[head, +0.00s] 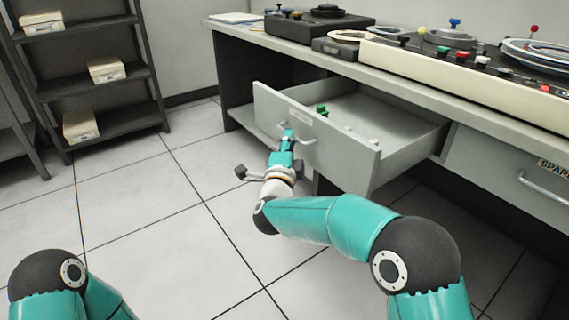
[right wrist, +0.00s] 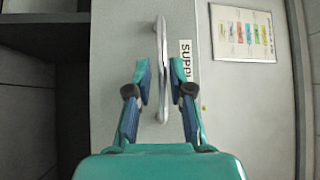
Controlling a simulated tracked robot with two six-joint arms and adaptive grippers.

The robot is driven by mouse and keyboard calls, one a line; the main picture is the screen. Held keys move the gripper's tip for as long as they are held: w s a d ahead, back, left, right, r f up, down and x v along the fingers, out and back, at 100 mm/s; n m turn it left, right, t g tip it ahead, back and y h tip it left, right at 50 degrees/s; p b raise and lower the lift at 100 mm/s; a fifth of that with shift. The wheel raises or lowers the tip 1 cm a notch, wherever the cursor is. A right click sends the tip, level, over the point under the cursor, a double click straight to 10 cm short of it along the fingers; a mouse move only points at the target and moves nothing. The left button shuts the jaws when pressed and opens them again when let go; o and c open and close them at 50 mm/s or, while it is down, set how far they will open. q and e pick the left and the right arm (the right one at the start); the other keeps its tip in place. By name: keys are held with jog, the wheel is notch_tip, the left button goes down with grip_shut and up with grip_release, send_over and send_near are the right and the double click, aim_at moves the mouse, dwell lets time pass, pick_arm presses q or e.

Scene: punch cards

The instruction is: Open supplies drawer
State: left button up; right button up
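The supplies drawer (head: 350,155) is pulled out from under the desk in the head view, its inside showing. Its front bears a small label, partly readable in the right wrist view (right wrist: 186,62). The metal bar handle (head: 309,141) is on the drawer front. My right gripper (head: 287,136) is at the handle. In the right wrist view the handle (right wrist: 161,60) passes between my right gripper's two fingers (right wrist: 159,90), with a narrow gap showing on each side. My left gripper is out of view; only part of my left arm shows at bottom left.
A green item (head: 321,110) and small white pieces lie in the drawer. A second drawer (head: 510,178) to the right is shut. The desk top (head: 290,45) carries consoles and reels. A dark shelf (head: 100,88) with boxes stands at left. The tiled floor before the drawer is clear.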

jog(key=v, duration=0.9)
jog(key=shift+s+f, duration=0.2)
jog(key=shift+s, duration=0.2)
jog(key=s+d+f+n+g+y, duration=0.2)
jog(key=s+f+n+g, duration=0.15)
jog(key=f, duration=0.65)
jog(key=s+d+f+n+g+y, duration=0.2)
jog(key=f+n+g, duration=0.15)
jog(key=f, duration=0.65)
jog(key=s+d+f+n+g+y, duration=0.1)
jog(key=s+d+f+n+g, duration=0.2)
jog(key=f, duration=0.7)
jog(key=s+d+f+n+g+y+p, duration=0.15)
jog(key=s+f+n+g, duration=0.35)
jog(key=s, duration=0.7)
jog(key=s+d+f+n+g+y, duration=0.1)
jog(key=s+f+n+g+y, duration=0.15)
jog(key=s+f, duration=0.65)
jog(key=s+r+h+p, duration=0.1)
jog(key=s+r+p, duration=0.2)
jog(key=r+p, duration=3.5)
notch_tip(320, 180, up, 3)
jog(key=shift+a+f+g, duration=0.2)
jog(key=shift+a+g, duration=0.1)
jog(key=shift+g, duration=0.15)
